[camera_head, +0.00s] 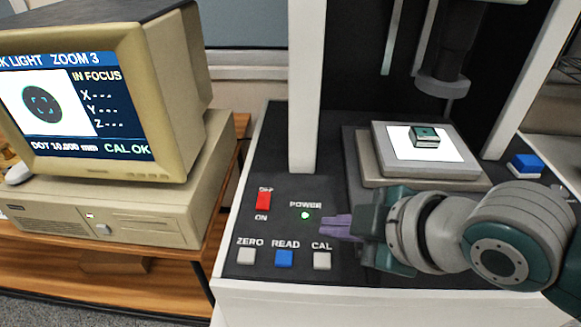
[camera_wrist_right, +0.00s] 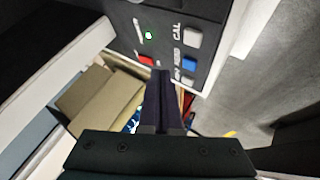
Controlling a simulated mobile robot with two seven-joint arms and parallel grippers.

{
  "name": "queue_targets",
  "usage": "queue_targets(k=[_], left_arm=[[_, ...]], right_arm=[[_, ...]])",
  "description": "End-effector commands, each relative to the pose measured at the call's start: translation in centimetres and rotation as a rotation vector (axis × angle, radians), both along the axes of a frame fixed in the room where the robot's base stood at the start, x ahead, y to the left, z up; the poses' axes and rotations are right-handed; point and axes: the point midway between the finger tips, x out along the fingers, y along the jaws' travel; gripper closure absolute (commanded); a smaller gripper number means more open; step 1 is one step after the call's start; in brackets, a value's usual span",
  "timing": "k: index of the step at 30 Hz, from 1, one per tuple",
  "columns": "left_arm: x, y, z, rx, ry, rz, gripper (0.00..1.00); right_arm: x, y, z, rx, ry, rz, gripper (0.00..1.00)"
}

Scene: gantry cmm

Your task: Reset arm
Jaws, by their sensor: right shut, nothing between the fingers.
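My right gripper (camera_head: 336,227) comes in from the right in the head view, its purple fingers pointing left over the front of the machine's black panel (camera_head: 270,186). The fingers are shut together and empty, to the right of the green power light (camera_head: 305,215) and above the CAL button. In the right wrist view the shut fingers (camera_wrist_right: 161,100) stand in front of the panel, with the power light (camera_wrist_right: 148,35) and the buttons beyond. I cannot tell whether the fingers touch anything. My left gripper is not in view.
The panel has a red switch (camera_head: 263,200), a ZERO button (camera_head: 246,256), a blue READ button (camera_head: 284,258) and a CAL button (camera_head: 322,261). A small dark block (camera_head: 425,137) sits on the lit stage (camera_head: 385,178) under the probe (camera_head: 443,85). A monitor (camera_head: 165,90) stands left.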

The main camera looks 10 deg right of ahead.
Motion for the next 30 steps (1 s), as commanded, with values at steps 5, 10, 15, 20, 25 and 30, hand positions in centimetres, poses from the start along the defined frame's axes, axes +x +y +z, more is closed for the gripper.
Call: queue_targets(k=[5,10,15,20,25,30], left_arm=[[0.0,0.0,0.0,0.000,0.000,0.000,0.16],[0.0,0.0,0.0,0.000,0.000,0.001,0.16],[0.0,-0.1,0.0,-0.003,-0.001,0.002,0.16],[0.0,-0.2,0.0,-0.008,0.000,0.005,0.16],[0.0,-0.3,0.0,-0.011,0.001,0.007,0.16],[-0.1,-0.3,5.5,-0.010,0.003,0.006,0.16]], right_arm=[[0.0,0.0,0.0,0.000,0.000,0.000,1.00],[-1.9,0.7,0.1,0.043,0.061,-0.052,1.00],[-7.7,0.4,1.2,0.151,0.261,-0.292,1.00],[-13.4,-2.3,2.8,0.211,0.427,-0.598,1.00],[-19.3,-5.9,4.8,0.238,0.551,-0.929,1.00],[-19.6,-6.2,10.5,0.236,0.560,-0.959,1.00]])
